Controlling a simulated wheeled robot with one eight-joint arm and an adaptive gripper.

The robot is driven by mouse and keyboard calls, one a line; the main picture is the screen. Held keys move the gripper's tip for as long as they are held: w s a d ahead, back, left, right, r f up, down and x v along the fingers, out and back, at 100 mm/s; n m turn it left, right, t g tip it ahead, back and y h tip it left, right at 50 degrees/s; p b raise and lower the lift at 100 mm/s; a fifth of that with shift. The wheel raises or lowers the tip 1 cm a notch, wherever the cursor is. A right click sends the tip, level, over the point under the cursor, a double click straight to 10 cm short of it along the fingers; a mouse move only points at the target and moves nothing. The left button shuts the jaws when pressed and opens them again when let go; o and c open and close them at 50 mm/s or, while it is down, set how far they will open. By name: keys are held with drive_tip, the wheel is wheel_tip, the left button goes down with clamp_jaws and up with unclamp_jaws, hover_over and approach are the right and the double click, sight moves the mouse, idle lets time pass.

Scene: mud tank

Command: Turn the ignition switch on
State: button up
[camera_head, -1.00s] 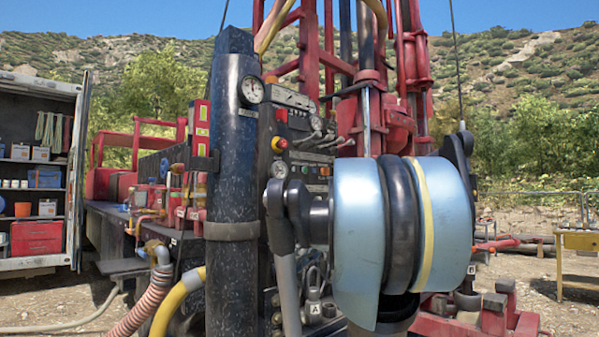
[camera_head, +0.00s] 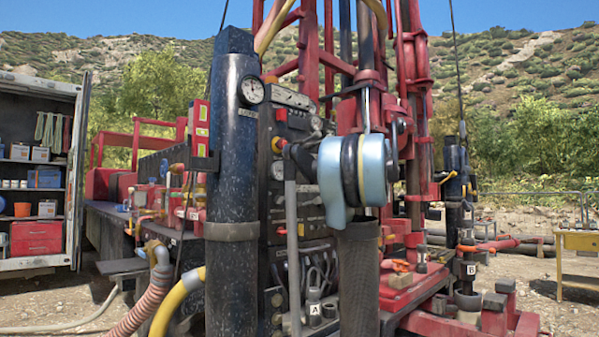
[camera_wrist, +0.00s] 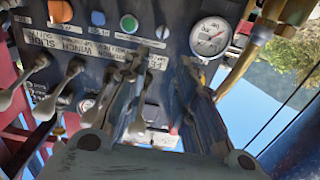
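The dark control panel (camera_head: 290,200) stands right of the thick black post in the head view. In the wrist view its face (camera_wrist: 175,45) appears close up, with labels, round buttons and levers. A small silver switch (camera_wrist: 162,32) sits between the green button (camera_wrist: 128,23) and the white-faced gauge (camera_wrist: 210,37). It may be the ignition switch, but I cannot read its label. My gripper (camera_wrist: 166,68) is open and empty, its two fingers apart, pointing at the panel below this switch in the picture. In the head view my arm hides part of the panel, and the fingers cannot be made out.
Several silver levers (camera_wrist: 66,78) stick out of the panel left of my fingers. A brass fitting and hose (camera_wrist: 255,40) lie right of the gauge. The black post (camera_head: 232,150) stands left of the panel, and the red drill mast (camera_head: 412,100) rises to the right.

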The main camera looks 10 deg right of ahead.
sight(296, 169)
drive_tip(key=x, duration=1.5)
drive_tip(key=shift+w+a, duration=0.1)
clamp_jaws()
